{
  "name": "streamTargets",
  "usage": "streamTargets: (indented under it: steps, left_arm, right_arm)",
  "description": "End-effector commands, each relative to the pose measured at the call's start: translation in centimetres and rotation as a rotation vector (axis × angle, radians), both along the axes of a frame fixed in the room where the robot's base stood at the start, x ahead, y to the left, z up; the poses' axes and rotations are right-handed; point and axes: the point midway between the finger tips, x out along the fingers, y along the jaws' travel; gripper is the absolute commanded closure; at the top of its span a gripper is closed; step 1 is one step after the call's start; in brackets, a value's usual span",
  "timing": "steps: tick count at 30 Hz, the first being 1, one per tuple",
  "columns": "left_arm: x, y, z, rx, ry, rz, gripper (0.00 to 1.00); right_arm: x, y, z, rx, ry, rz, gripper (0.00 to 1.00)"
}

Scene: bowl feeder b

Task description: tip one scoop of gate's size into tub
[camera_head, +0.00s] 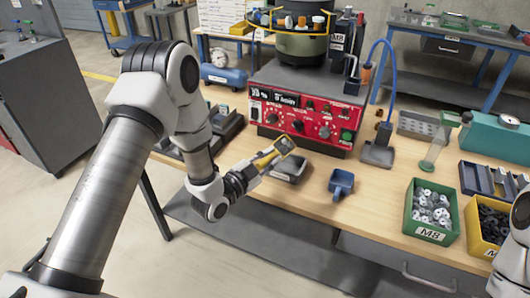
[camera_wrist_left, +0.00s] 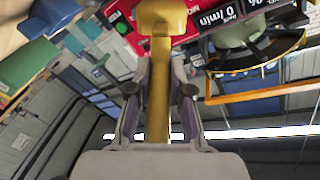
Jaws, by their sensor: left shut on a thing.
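My left gripper (camera_head: 264,165) is shut on a yellow scoop-like tool (camera_head: 284,147), held above the front of the table; its yellow handle runs between the fingers in the left wrist view (camera_wrist_left: 158,90). What the tool's head holds cannot be told. A small dark grey tub (camera_head: 291,170) sits just below the tool, partly hidden. A blue scoop (camera_head: 340,184) lies on the table to its right. A gate label reading M8 (camera_head: 338,41) is on the bowl feeder (camera_head: 303,45). A green bin (camera_head: 432,233) labelled M8 holds grey nuts. My right gripper is out of frame.
A yellow bin (camera_head: 476,243) of dark parts stands right of the green bin. The red control panel (camera_head: 305,123) rises behind the tub. A grey stand with a blue hose (camera_head: 378,153), a clear cylinder (camera_head: 437,145) and a teal box (camera_head: 497,137) stand at the back right.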

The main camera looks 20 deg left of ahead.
Motion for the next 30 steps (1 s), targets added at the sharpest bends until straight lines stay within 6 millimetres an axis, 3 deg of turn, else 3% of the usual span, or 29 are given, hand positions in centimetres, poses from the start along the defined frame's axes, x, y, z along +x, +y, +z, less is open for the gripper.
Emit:
streamTargets:
  steps: [6,15,23,30]
  left_arm:
    - [-0.3,-1.0,-1.3,0.364,-0.098,-0.001,1.0]
    - [-0.4,-1.7,-1.9,0.656,-0.178,0.0,1.0]
    - [-0.2,-0.9,-0.4,0.425,-0.115,0.002,1.0]
    - [0.1,0.3,1.7,0.064,-0.019,0.003,1.0]
  right_arm:
    - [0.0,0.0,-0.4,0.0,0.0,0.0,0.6]
    - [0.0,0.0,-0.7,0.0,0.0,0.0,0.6]
    - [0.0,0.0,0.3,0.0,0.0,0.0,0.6]
    - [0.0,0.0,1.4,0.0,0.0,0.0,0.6]
